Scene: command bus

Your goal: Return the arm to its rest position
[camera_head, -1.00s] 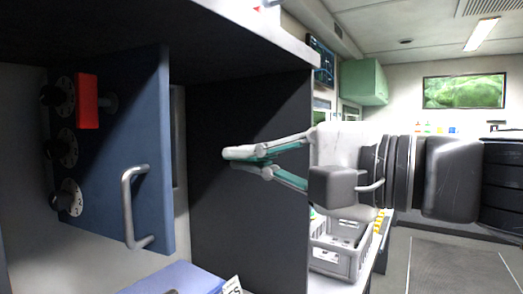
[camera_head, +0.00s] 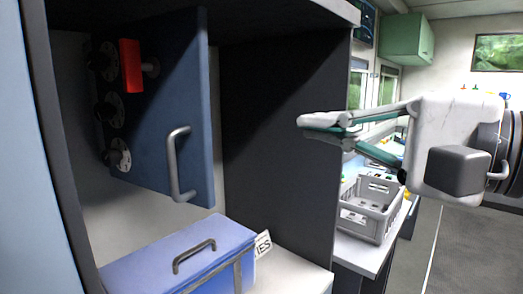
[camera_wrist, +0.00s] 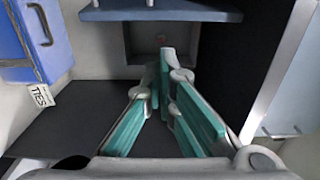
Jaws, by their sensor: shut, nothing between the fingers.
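My gripper (camera_head: 303,124) is shut and empty, with its white and teal fingers together. In the head view it points left, in front of the dark side wall of the cabinet (camera_head: 275,135). It is apart from the blue door panel (camera_head: 190,95), which stands to its left with a grey handle (camera_head: 176,165), a red block and several black dials. In the wrist view the closed fingers (camera_wrist: 165,55) point up the picture toward a grey recess, below the edge of a blue panel (camera_wrist: 165,10).
A blue box (camera_head: 150,262) with a grey handle and a partly readable label (camera_head: 263,245) sits on the lower shelf. A grey crate (camera_head: 368,208) stands on the counter beyond the cabinet wall. Open floor (camera_head: 465,250) lies at the right.

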